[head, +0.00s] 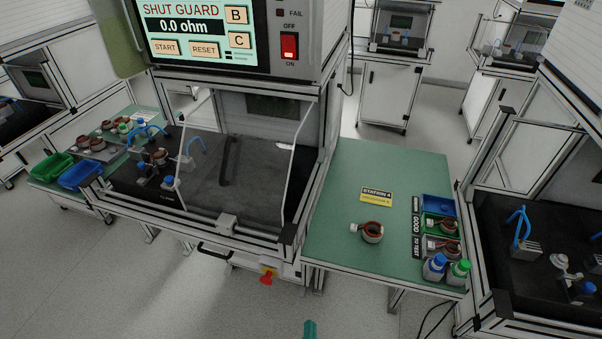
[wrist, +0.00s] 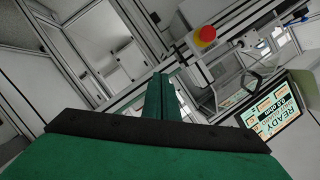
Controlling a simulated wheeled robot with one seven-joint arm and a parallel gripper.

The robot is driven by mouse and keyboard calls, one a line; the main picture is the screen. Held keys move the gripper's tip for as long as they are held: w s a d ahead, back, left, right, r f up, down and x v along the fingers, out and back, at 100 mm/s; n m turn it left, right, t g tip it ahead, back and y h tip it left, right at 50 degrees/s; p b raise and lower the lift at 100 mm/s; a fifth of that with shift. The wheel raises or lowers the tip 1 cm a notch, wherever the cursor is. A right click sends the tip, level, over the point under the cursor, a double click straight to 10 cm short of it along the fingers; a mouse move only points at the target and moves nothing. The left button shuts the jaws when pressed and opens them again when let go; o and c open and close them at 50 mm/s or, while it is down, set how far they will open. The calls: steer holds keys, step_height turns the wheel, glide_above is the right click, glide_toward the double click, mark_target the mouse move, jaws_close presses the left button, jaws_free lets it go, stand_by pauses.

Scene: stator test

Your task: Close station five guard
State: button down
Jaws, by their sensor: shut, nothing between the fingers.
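In the head view, a clear guard panel (head: 255,178) with a black bar handle (head: 228,160) slants across the front of the middle test station. How far open it is cannot be told. The screen (head: 190,35) above reads "SHUT GUARD" and 0.0 ohm. No label for station five is readable; a sign (head: 377,194) on the right-hand bench reads "STATION 4". My gripper shows only as a green tip (head: 310,328) at the bottom edge, well in front of the station. In the wrist view, its green fingers (wrist: 160,95) are together and empty.
The green bench (head: 335,240) holds a stator (head: 372,232), trays and bottles (head: 434,266). Another station (head: 540,235) stands at right. The wrist view shows a red-yellow knob (wrist: 205,36) and a screen (wrist: 272,105) reading "READY". Floor at lower left is clear.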

steer(key=w+d+r+m+t+y, duration=0.1)
steer(key=w+d+r+m+y, duration=0.15)
steer(key=w+r, duration=0.65)
steer(key=w+d+r+m+t+y, duration=0.1)
steer(key=w+d+r+m+y, duration=0.15)
steer(key=w+r, duration=0.55)
steer(key=w+d+r+n+g+y, duration=0.15)
steer(key=w+r+y, duration=0.25)
steer(key=r, duration=0.4)
steer(key=s+a+x, duration=0.1)
steer(key=a+x, duration=0.1)
steer(key=x, duration=1)
steer(key=shift+w+a+r, duration=0.2)
steer(key=shift+w, duration=0.1)
steer(key=shift+n+t, duration=0.25)
